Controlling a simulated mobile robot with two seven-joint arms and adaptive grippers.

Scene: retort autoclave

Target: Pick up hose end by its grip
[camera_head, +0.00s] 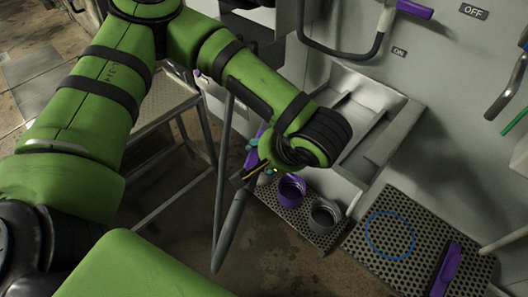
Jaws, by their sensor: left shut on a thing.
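My left gripper (258,163) hangs beneath the wrist of my green left arm, near the middle of the view. It is shut on the hose end (233,228), a dark tapered piece that slants down and left from the jaws. The wrist and fingers hide much of the grip, so how far the jaws wrap it is unclear. A little purple shows just above the fingers. My right gripper is not in view.
Purple (291,191) and grey (325,215) ring-shaped holders sit on a perforated shelf right of the gripper. A perforated panel (378,205) bears a blue ring and purple handle. A metal basin (372,120) stands behind; a metal-framed table (165,108) is left.

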